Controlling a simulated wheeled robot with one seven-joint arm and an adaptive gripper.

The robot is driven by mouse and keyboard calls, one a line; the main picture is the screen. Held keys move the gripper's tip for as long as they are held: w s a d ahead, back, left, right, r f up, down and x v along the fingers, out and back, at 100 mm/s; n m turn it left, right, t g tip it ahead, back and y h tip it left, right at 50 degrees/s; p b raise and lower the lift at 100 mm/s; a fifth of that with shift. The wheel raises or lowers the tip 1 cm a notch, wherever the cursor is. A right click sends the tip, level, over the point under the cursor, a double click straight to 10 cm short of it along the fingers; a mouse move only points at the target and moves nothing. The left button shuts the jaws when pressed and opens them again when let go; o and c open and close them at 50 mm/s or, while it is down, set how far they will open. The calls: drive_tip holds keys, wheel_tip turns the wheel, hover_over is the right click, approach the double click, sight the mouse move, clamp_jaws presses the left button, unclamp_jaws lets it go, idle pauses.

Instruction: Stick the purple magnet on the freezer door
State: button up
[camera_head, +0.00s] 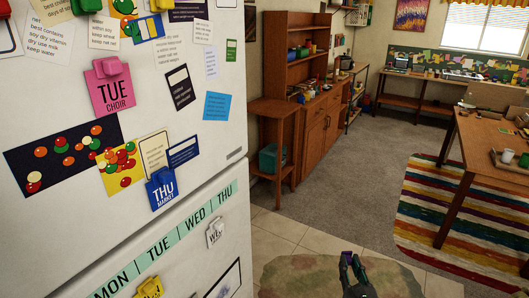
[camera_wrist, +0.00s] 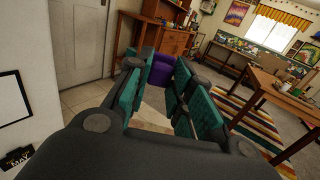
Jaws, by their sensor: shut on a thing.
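My gripper (camera_head: 354,268) is low at the bottom of the head view, over the floor and to the right of the white fridge-freezer. It is shut on the purple magnet (camera_wrist: 161,70), which shows between the teal finger pads in the wrist view. A little of the purple magnet (camera_head: 346,258) also shows in the head view. The fridge-freezer has an upper door (camera_head: 205,140) and a lower door (camera_head: 222,180). No label tells which is the freezer door. The magnet is clear of both doors.
The upper door carries a pink TUE magnet (camera_head: 112,88), a blue THU magnet (camera_head: 162,188), cards and pictures. The lower door has a weekday strip (camera_head: 165,243) and more magnets. A wooden cabinet (camera_head: 315,130) and a table (camera_head: 490,130) stand farther off. Open floor lies between.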

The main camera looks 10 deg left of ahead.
drive_tip(key=w+a+r+n+g+y+p, duration=0.1)
drive_tip(key=w+a+r+n+g+y, duration=0.3)
drive_tip(key=r, duration=0.7)
drive_tip(key=w+a+r+n+y+p, duration=0.1)
drive_tip(key=a+r+n+y, duration=0.15)
drive_tip(key=a+r, duration=0.55)
drive_tip(key=w+a+r+n+g+y+p, duration=0.1)
drive_tip(key=w+a+r+n+g+y, duration=0.2)
drive_tip(key=r, duration=1)
drive_tip(key=s+a+r+n+g+y+p, duration=0.1)
drive_tip(key=s+a+r+g, duration=0.2)
drive_tip(key=r, duration=0.9)
drive_tip(key=s+a+r+n+y+p, duration=0.1)
drive_tip(key=s+a+r+y+p, duration=0.2)
drive_tip(key=r, duration=0.8)
drive_tip(key=s+a+r+n+g, duration=0.1)
drive_tip(key=s+a+r+g, duration=0.3)
drive_tip(key=r, duration=0.8)
drive_tip(key=shift+w+a+f+t+b, duration=0.1)
drive_tip(key=shift+w+a+t+b, duration=0.5)
drive_tip(key=shift+a, duration=1)
drive_tip(key=shift+w+a+r+t+b, duration=0.1)
drive_tip(key=shift+w+a+t, duration=0.1)
drive_tip(key=shift+w+a, duration=1.1)
drive_tip(key=shift+w+a+f+t+b, duration=0.1)
drive_tip(key=shift+w+a+t+b, duration=0.3)
drive_tip(key=shift+a, duration=1.5)
drive_tip(key=shift+w+a, duration=0.15)
drive_tip(key=shift+a, duration=0.05)
drive_tip(key=shift+b, duration=0.45)
